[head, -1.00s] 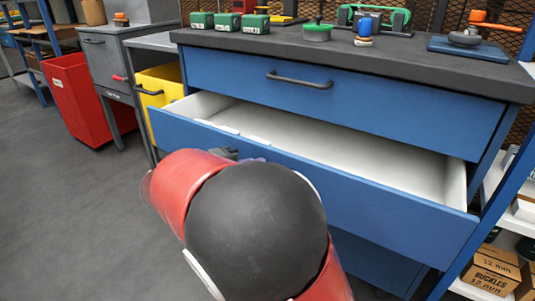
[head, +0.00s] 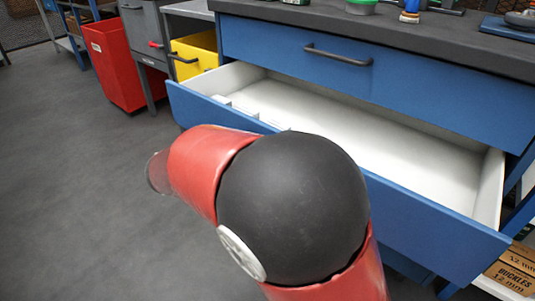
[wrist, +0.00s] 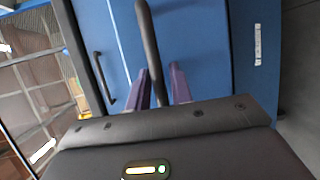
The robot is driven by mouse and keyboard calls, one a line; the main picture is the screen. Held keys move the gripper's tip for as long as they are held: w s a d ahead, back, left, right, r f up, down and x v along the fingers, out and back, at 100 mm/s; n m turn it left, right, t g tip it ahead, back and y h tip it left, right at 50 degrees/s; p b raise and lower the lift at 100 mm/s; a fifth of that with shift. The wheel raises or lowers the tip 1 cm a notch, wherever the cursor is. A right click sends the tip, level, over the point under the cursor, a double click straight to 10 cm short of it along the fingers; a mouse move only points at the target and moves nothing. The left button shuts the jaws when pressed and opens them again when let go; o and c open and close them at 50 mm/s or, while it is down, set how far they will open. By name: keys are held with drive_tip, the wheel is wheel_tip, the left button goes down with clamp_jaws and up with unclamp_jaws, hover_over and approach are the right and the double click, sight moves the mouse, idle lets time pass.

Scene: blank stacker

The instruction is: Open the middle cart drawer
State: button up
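The middle drawer (head: 440,222) of the blue cart stands pulled out, with its white inside (head: 360,131) showing in the head view. In the wrist view, its dark bar handle (wrist: 147,35) runs between the two purple fingers of my gripper (wrist: 160,78). In the head view, my red and black arm hides the handle, my gripper and part of the drawer front.
The top drawer (head: 430,88) is shut, with its own dark handle (head: 338,55). A yellow bin (head: 195,53) and a red bin (head: 113,62) stand at the left. A shelf with cardboard boxes (head: 512,272) is at the lower right. The grey floor at the left is clear.

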drive_tip(key=shift+a, duration=0.1)
drive_tip(key=v, duration=0.7)
drive_tip(key=shift+a+p, duration=0.3)
drive_tip(key=shift+p, duration=0.1)
drive_tip(key=shift+s+r, duration=0.1)
drive_tip(key=shift+s, duration=0.05)
